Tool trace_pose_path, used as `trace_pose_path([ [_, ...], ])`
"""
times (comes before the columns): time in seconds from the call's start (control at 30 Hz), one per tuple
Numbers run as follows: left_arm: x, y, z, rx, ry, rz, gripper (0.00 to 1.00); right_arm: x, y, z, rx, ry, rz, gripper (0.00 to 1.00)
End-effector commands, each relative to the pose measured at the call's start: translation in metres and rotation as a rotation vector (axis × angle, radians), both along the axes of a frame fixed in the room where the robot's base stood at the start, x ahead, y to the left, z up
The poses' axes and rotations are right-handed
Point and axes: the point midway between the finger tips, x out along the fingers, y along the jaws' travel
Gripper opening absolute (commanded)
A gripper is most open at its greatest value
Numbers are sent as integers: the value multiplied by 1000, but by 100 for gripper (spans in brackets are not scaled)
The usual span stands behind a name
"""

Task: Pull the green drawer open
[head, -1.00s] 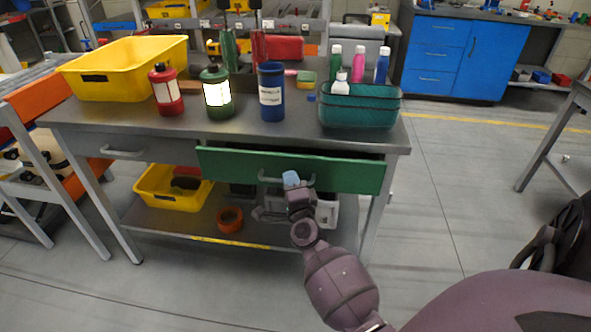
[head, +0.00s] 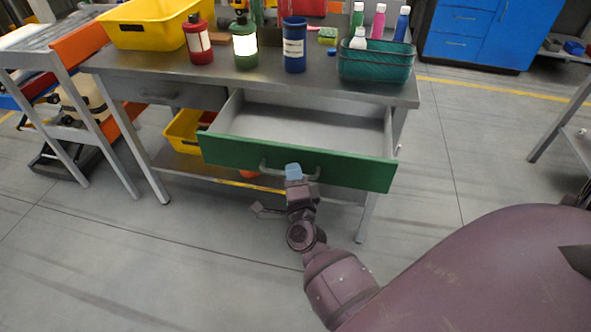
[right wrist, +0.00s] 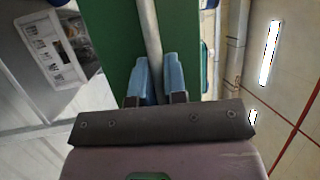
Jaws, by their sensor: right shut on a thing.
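The green drawer (head: 345,170) is pulled well out from under the grey workbench, and its bare grey inside shows in the head view. Its grey bar handle (head: 268,168) is on the front panel. My right gripper (head: 293,172) is at the handle, in front of the panel. In the right wrist view the blue fingertips (right wrist: 160,80) sit on both sides of the handle bar (right wrist: 150,40), shut on it, with the green front (right wrist: 120,50) behind. My left gripper is not in view.
A closed grey drawer (head: 135,90) is at left. Floor in front is free.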

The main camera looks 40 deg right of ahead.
Motion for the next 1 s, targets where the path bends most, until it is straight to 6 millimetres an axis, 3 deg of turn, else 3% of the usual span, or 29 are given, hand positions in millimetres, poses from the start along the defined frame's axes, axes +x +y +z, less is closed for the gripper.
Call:
trace_pose_path([
  [0.37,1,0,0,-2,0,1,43,0,1,0,-1,1,1,0],
  [0.4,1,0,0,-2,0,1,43,0,1,0,-1,1,1,19],
  [0.53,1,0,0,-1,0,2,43,0,1,0,-1,1,1,37],
  [0.83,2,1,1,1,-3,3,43,-2,1,0,-1,0,0,37],
  [1.0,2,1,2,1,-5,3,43,-15,8,-4,0,2,1,37],
])
